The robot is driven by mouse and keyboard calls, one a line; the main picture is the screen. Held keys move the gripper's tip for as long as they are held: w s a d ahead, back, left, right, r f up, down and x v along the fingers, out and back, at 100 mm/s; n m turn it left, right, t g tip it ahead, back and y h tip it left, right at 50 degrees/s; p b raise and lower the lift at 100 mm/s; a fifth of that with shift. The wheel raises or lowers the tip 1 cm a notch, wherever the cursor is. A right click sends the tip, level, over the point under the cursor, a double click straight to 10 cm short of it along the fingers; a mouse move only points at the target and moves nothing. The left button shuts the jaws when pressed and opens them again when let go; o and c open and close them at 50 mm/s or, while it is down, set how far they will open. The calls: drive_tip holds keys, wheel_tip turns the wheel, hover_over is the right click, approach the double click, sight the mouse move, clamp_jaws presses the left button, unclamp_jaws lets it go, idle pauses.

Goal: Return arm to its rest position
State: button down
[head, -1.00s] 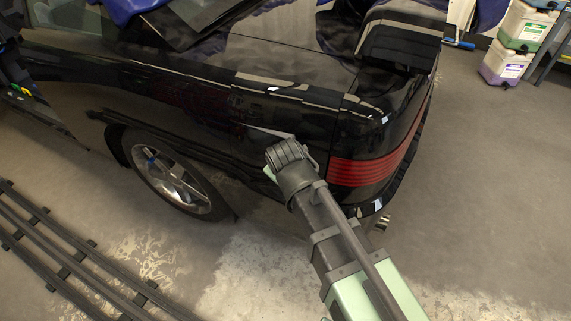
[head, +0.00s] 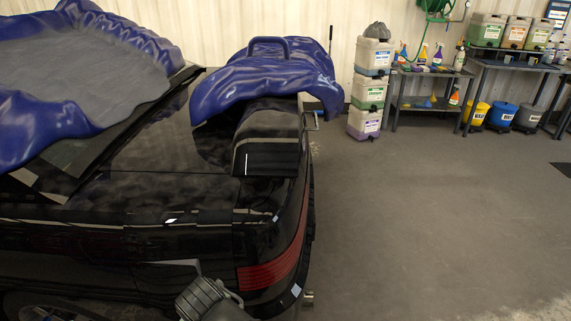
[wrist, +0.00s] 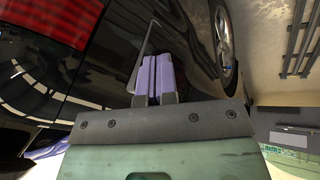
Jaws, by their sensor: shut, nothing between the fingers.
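My gripper (wrist: 153,62) shows in the wrist view as two purple finger pads side by side, pressed together with nothing held. Beyond the fingers are the glossy black flank of a car (wrist: 105,50) and one of its wheels (wrist: 223,42). I cannot tell the exact gap to the bodywork. In the head view only a dark grey joint of my arm shows at the bottom edge, in front of the car's rear side (head: 130,255). The fingers are not clear there.
The black car fills the left, with a red tail light (head: 270,272) close to my arm. A blue cover (head: 270,75) lies over its rear. Stacked jugs (head: 366,90) and a supply bench (head: 430,72) stand at the back wall. The floor (head: 430,230) at right is clear.

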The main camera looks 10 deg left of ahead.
drive_tip(key=w+d+r+m+g+p, duration=0.1)
drive_tip(key=w+d+m, duration=0.3)
drive_tip(key=d, duration=0.9)
drive_tip(key=w+d+r+m+g+h+p, duration=0.1)
drive_tip(key=w+d+r+m+g+p, duration=0.1)
drive_tip(key=d, duration=1.1)
drive_tip(key=w+d+r+m+g+h+p, duration=0.1)
drive_tip(key=w+d+m+p, duration=0.3)
drive_tip(key=d, duration=0.9)
drive_tip(key=w+r+m, duration=0.1)
drive_tip(key=w+m, duration=0.1)
drive_tip(key=m, duration=0.2)
drive_tip(key=shift+d+r, duration=0.2)
drive_tip(key=shift+r, duration=0.2)
